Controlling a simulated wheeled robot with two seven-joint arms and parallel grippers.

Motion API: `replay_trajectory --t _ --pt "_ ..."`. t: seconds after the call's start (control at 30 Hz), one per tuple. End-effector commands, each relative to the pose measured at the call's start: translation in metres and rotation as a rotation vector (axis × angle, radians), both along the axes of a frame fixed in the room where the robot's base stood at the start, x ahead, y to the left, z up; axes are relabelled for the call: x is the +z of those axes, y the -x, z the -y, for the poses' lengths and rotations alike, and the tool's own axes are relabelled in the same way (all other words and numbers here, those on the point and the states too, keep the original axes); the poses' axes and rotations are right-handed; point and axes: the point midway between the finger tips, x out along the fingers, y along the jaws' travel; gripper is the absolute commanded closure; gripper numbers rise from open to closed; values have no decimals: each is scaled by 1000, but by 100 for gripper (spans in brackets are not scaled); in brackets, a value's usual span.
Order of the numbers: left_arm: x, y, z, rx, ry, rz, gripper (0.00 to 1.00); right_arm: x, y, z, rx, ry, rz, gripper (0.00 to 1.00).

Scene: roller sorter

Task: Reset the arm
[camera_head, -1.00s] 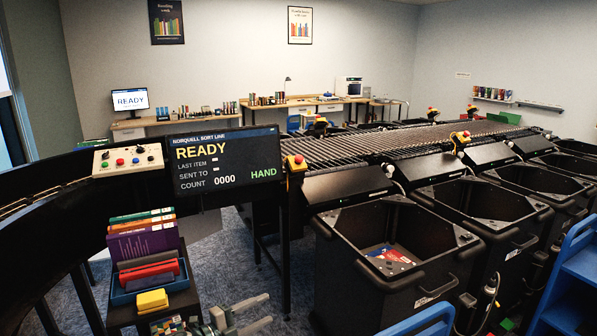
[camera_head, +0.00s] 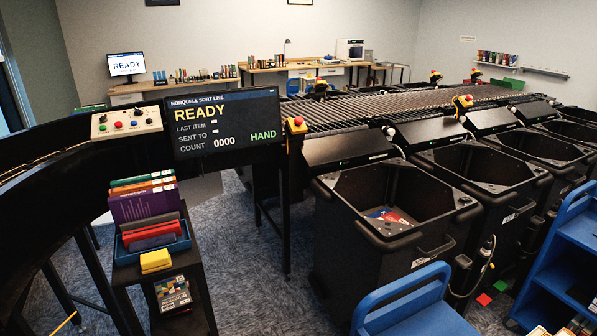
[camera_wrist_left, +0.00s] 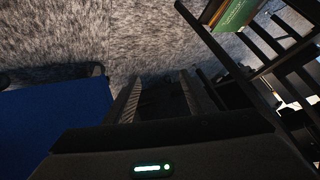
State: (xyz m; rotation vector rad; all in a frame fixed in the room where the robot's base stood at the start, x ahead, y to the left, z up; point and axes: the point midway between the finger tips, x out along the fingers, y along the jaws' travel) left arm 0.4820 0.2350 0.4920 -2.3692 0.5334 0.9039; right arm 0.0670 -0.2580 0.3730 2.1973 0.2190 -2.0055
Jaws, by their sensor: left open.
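My left gripper (camera_wrist_left: 160,95) shows only in the left wrist view. Its two dark fingers are apart with nothing between them, over grey carpet. A dark rack or stand (camera_wrist_left: 270,85) with bars is on the right of that view, with a green book (camera_wrist_left: 236,14) near the top. A blue surface (camera_wrist_left: 50,130) fills the lower left; I cannot tell what it belongs to. Neither gripper shows in the head view, and my right gripper is not seen.
A black stand (camera_head: 196,290) holds books (camera_head: 145,205), a blue tray (camera_head: 126,256) and a yellow block (camera_head: 155,261). Black bins (camera_head: 345,245) line the roller conveyor (camera_head: 400,118). Carpet between stand and bins is clear.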

Motion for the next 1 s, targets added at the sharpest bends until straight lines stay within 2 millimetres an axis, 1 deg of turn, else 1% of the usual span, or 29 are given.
replay_trajectory --t 0.03,0.07,0.1,0.17,0.2,0.27,0.3,0.37,0.4,0.47,0.5,0.57,0.6,0.7,0.8,0.9,1.0 --pt "-16 28 -3 35 6 -52 50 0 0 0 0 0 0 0" --pt "-24 44 -5 55 10 -81 50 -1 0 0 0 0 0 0" --pt "-35 64 -7 84 14 -119 50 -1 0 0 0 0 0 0" --pt "-49 95 -10 123 20 -175 50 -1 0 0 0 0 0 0" --pt "-58 116 -13 149 23 -213 50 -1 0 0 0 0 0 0" --pt "-71 148 -16 188 27 -270 50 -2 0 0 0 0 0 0" --pt "-78 169 -17 213 29 -306 50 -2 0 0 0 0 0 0" --pt "-88 201 -19 252 34 -362 50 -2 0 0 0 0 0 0" --pt "-95 224 -20 276 36 -400 50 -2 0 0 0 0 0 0" --pt "-103 257 -21 314 39 -457 50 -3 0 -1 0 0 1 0" --pt "-107 279 -22 338 40 -492 50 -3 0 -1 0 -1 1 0" --pt "-113 310 -23 373 42 -544 50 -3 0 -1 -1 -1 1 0" --pt "-116 330 -23 393 42 -576 50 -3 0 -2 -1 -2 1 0" --pt "-120 370 -22 438 45 -642 50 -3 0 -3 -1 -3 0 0" --pt "-122 397 -21 469 48 -687 50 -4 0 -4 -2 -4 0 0" --pt "-123 412 -21 485 47 -712 50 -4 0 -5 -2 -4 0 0" --pt "-123 416 -21 490 47 -719 50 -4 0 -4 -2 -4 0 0"
